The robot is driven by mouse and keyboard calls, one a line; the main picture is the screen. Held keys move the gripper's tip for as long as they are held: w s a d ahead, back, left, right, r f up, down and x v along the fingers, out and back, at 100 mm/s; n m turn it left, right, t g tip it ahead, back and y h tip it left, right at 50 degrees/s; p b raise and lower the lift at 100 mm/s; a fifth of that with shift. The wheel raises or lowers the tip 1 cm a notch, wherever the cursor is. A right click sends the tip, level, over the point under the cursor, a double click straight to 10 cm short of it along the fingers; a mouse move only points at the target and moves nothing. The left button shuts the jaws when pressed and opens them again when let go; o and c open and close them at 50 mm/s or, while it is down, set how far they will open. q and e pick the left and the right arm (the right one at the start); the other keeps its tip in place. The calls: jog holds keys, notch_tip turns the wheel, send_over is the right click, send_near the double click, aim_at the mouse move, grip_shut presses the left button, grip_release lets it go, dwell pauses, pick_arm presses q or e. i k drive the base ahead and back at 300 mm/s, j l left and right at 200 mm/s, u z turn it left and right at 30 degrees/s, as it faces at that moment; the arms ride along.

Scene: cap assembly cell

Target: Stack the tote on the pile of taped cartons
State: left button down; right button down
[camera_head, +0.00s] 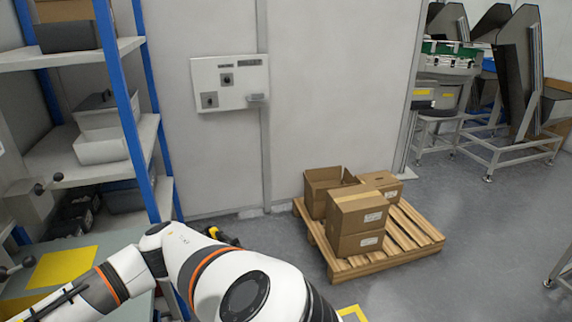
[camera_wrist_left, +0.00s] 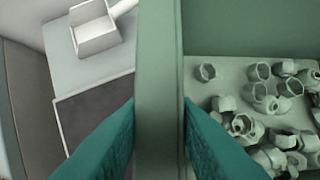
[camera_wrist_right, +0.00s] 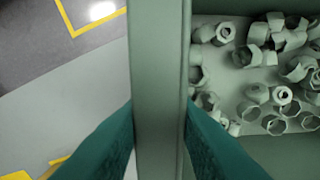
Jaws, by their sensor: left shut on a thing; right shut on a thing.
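The pile of taped cartons (camera_head: 357,218) stands on a wooden pallet (camera_head: 412,240) on the floor in the head view. One carton at the back left of the pile looks open at the top. The tote is grey-green and holds many loose grey caps; its wall shows in the left wrist view (camera_wrist_left: 158,60) and the right wrist view (camera_wrist_right: 160,60). My left gripper (camera_wrist_left: 158,125) is shut on one tote wall. My right gripper (camera_wrist_right: 160,125) is shut on another tote wall. The tote and both grippers are outside the head view.
A blue-framed shelf (camera_head: 130,100) with bins stands at the left. A table with a yellow patch (camera_head: 62,267) is at the lower left. A control panel (camera_head: 230,83) is on the wall. Machines (camera_head: 450,62) stand at the back right. The floor right of the pallet is clear.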

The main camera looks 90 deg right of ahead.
aim_at(360, 199)
jog(key=z, duration=2.15)
jog(key=i+l+z, duration=0.6)
jog(key=i+l, duration=0.5)
jog(key=i, duration=0.15)
jog(key=i+l, duration=0.5)
jog(key=i, duration=0.15)
jog(key=i+l, duration=0.5)
jog(key=i, duration=0.15)
jog(key=i+l, duration=0.5)
jog(key=i, duration=0.2)
